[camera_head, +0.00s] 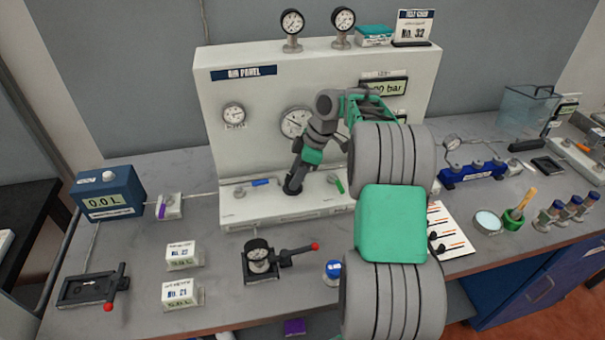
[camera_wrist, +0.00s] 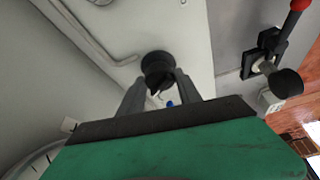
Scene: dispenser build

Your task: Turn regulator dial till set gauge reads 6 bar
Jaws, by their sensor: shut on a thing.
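The black regulator dial (camera_wrist: 157,62) is on the base ledge of the white air panel (camera_head: 222,90). My gripper (camera_head: 293,183) reaches down to it from above, fingers on either side, shut on the dial; it also shows in the wrist view (camera_wrist: 161,80). A large round gauge (camera_head: 292,122) is partly covered by my arm. A digital display (camera_head: 392,88) ends in "00 bar"; its first digit is hidden. I cannot tell which is the set gauge, nor read the round needle.
A small gauge (camera_head: 234,115) is at the panel's left. A blue-handled valve (camera_head: 261,183) and a green-handled valve (camera_head: 339,185) flank the dial. The bench between the labelled blocks and the panel is clear.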

